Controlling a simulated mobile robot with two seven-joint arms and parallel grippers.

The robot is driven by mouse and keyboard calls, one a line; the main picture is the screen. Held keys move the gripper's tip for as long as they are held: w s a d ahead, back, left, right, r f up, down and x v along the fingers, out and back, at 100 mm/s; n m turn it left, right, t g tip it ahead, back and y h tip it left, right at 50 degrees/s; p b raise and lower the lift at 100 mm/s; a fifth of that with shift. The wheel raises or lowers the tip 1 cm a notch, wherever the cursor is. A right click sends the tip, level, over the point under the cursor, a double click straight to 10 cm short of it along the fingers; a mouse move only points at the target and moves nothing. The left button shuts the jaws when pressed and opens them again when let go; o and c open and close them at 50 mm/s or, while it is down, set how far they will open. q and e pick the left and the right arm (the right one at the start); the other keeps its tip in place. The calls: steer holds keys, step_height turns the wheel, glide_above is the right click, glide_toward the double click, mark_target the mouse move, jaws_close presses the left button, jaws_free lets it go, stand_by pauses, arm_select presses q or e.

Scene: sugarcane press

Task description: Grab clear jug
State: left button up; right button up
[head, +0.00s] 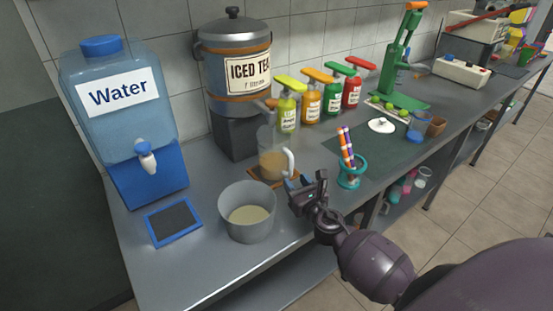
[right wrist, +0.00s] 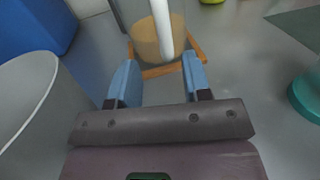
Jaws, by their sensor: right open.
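The clear jug (head: 271,160) stands on a small wooden coaster below the iced tea dispenser, with some tan liquid in it and its white handle turned toward my right gripper. My right gripper (head: 306,181) is open and empty, just in front of and to the right of the handle. In the right wrist view, the white handle (right wrist: 162,28) stands upright beyond the gap between the blue fingertips (right wrist: 158,72), with the jug's tan lower part (right wrist: 147,42) behind it. I see no contact between the fingers and the handle. My left gripper is not in view.
A grey pot (head: 247,222) stands close left of my right gripper. A teal cup with straws (head: 350,175) is to its right. The water dispenser (head: 122,120), iced tea dispenser (head: 237,85) and several syrup bottles (head: 311,100) line the back.

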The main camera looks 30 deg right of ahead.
mark_target(292, 171)
steer(key=shift+w+d+r, duration=0.1)
steer(key=shift+w+d, duration=0.1)
steer(key=shift+w, duration=0.65)
steer(key=shift+w+d+r, duration=0.1)
steer(key=shift+w+d, duration=0.15)
steer(key=shift+w, duration=0.65)
steer(key=shift+w+d+r, duration=0.1)
steer(key=shift+w+d, duration=0.1)
steer(key=shift+w, duration=0.65)
jaws_close()
steer(key=shift+r, duration=0.2)
